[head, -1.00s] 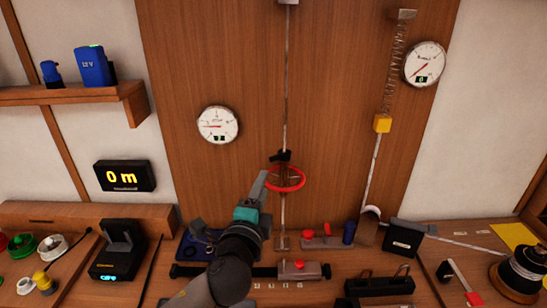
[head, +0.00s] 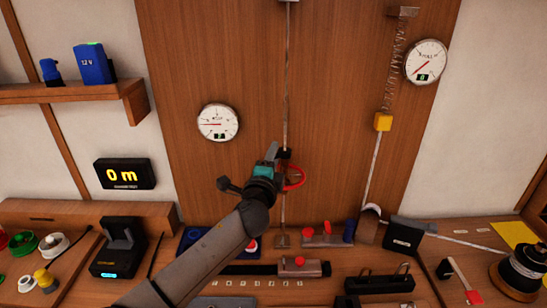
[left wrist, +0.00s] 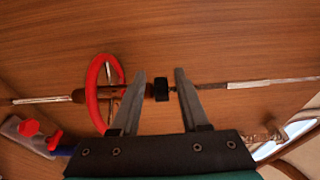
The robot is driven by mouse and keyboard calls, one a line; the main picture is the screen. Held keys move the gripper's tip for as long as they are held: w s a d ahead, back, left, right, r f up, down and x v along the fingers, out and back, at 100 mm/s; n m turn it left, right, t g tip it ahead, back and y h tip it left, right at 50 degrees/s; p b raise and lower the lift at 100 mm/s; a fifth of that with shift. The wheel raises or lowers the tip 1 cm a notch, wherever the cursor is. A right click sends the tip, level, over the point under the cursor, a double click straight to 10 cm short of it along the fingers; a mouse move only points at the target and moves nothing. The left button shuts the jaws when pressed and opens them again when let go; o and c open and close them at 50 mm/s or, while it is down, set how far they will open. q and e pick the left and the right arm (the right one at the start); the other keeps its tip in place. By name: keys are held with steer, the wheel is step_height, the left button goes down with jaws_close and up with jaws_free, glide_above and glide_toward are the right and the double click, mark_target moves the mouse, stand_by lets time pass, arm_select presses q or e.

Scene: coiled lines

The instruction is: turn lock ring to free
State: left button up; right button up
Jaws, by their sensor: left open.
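A thin upright rod (head: 287,90) runs down the wooden panel. A small black ring-like collar (head: 285,154), which looks like the lock ring, sits on it just above a red handwheel (head: 297,178). My left gripper (head: 274,151) is at the collar's height, and its arm hides the left part of the wheel. In the left wrist view the gripper (left wrist: 160,76) is open, with the black collar (left wrist: 161,89) between its two fingers. The red handwheel (left wrist: 93,95) lies just left of the left finger. I cannot tell whether the fingers touch the collar.
A round gauge (head: 218,122) hangs left of the rod. A spring with a yellow block (head: 383,121) and another gauge (head: 426,62) are at the right. The bench below holds a black box (head: 118,247), a clamp-like device (head: 300,267) and a spool (head: 522,272).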

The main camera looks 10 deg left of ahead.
arm_select(q)
steer(key=shift+w, duration=0.15)
jaws_close()
stand_by(0.4)
